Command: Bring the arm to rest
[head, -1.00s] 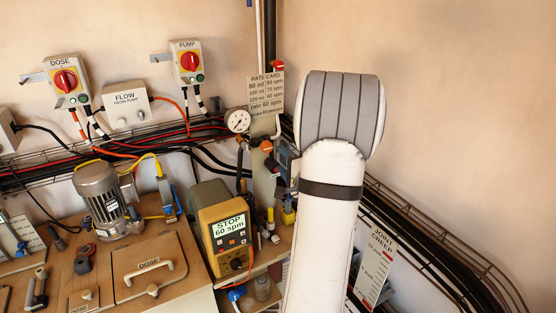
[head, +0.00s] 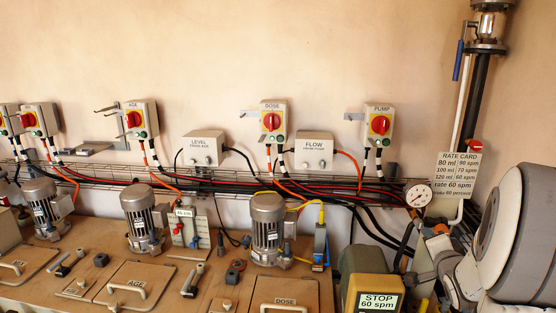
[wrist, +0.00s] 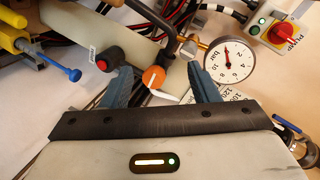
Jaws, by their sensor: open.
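My gripper (wrist: 160,86) shows in the wrist view with its two blue fingers apart and nothing held between them. An orange knob (wrist: 153,77) appears in the gap between the fingers, and I cannot tell how far beyond the tips it is. A round pressure gauge (wrist: 228,59) is just right of the right finger. In the head view my white and grey arm (head: 505,250) fills the lower right corner, and I cannot make out the fingers there.
The rate card (head: 457,173), the gauge (head: 418,195) and a vertical pipe stand close to my arm. The yellow STOP 60 spm unit (head: 364,275) is to its left. Motors and lidded hatches line the bench, with switch boxes above. The upper wall is clear.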

